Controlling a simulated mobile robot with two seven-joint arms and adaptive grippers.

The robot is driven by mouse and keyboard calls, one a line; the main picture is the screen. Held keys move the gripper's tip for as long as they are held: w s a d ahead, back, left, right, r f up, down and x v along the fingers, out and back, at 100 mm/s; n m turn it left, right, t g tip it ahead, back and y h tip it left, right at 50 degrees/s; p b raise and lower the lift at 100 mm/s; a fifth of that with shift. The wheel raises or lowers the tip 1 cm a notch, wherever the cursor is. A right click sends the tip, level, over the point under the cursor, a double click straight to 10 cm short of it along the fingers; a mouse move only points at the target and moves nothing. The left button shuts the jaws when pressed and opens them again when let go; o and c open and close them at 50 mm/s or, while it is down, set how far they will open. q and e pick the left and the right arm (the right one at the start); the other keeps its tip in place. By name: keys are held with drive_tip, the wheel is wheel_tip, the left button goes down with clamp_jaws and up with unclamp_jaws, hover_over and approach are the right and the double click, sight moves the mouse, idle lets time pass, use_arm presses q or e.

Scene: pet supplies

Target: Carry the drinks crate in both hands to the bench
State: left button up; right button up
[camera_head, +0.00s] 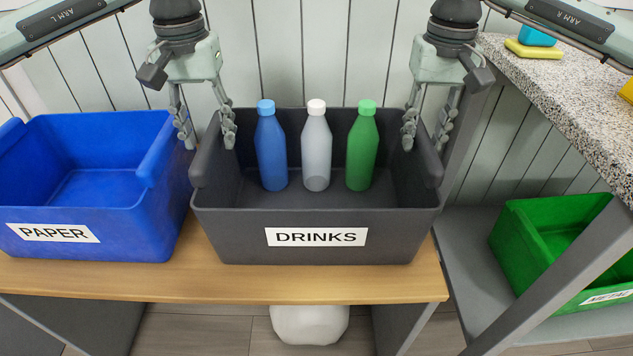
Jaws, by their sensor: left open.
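The dark grey drinks crate (230,220), labelled DRINKS, sits on a wooden surface (225,285). A blue bottle (271,150), a clear bottle (316,152) and a green bottle (362,150) stand upright inside it. My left gripper (207,140) is open above the crate's left wall, with one finger on each side of the rim. My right gripper (424,142) is open at the right wall, also with a finger on each side. I cannot tell whether the fingers touch the walls. A speckled stone bench top (570,90) is at the right.
A blue PAPER crate (100,195) stands close to the drinks crate's left side. A green METAL crate (545,215) sits on a lower grey shelf at the right. A yellow sponge (534,49) and a blue item (537,37) lie on the stone top, whose middle is clear.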

sight(215, 156)
use_arm(q)
wheel_tip(215, 156, down, 5)
drive_tip(key=shift+f, duration=0.1)
use_arm(e)
wheel_tip(215, 156, down, 8)
drive_tip(key=shift+r, duration=0.1)
use_arm(q)
drive_tip(key=c, duration=0.7)
use_arm(e)
drive_tip(key=c, duration=0.6)
use_arm(q)
clamp_jaws()
use_arm(e)
clamp_jaws()
use_arm(q)
drive_tip(key=shift+w+r, duration=0.15)
drive_tip(key=shift+r, duration=0.2)
use_arm(e)
drive_tip(key=shift+w+r, duration=0.15)
drive_tip(key=shift+r, duration=0.1)
